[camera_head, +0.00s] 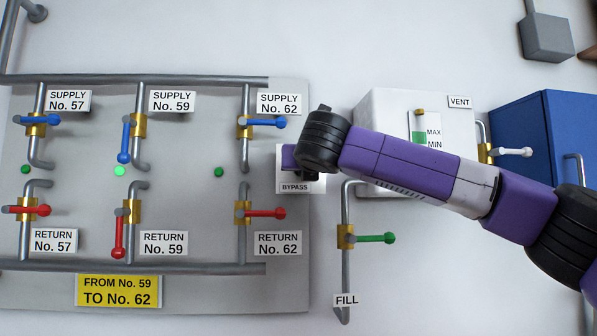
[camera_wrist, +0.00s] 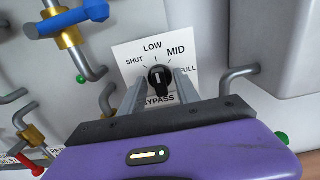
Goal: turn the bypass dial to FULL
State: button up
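The bypass dial (camera_wrist: 160,78) is a black knob with a white mark on a white plate (camera_wrist: 128,52) reading SHUT, LOW, MID and FULL. Its mark seems to point roughly up, towards LOW, but is too small to read surely. FULL is at the plate's right edge. My gripper (camera_wrist: 160,85) is open, with one grey finger on each side of the dial and a small gap showing on both sides. In the head view my wrist covers the dial; the lower part of the BYPASS plate (camera_head: 296,187) shows.
The Supply No. 62 valve with its blue handle (camera_head: 265,123) and the Return No. 62 valve with its red handle (camera_head: 265,213) are left of the dial. The fill valve's green handle (camera_head: 377,238) is below right. A white tank (camera_head: 385,105) stands behind my arm.

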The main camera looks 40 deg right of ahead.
jog(key=shift+c, duration=0.5)
grip_shut()
jog(key=shift+m, duration=0.4)
jog(key=shift+d+f+m+b, duration=0.1)
jog(key=shift+m+b, duration=0.5)
jog(key=shift+m, duration=2.25)
jog(key=shift+d+f+m+b, duration=0.15)
jog(key=shift+m+b, duration=0.4)
jog(key=shift+m, duration=2.35)
jog(key=shift+a+f+m+b, duration=0.1)
jog(key=shift+m+b, duration=0.5)
jog(key=shift+m, duration=2.25)
jog(key=shift+o, duration=0.5)
grip_release()
jog(key=shift+s+r, duration=0.1)
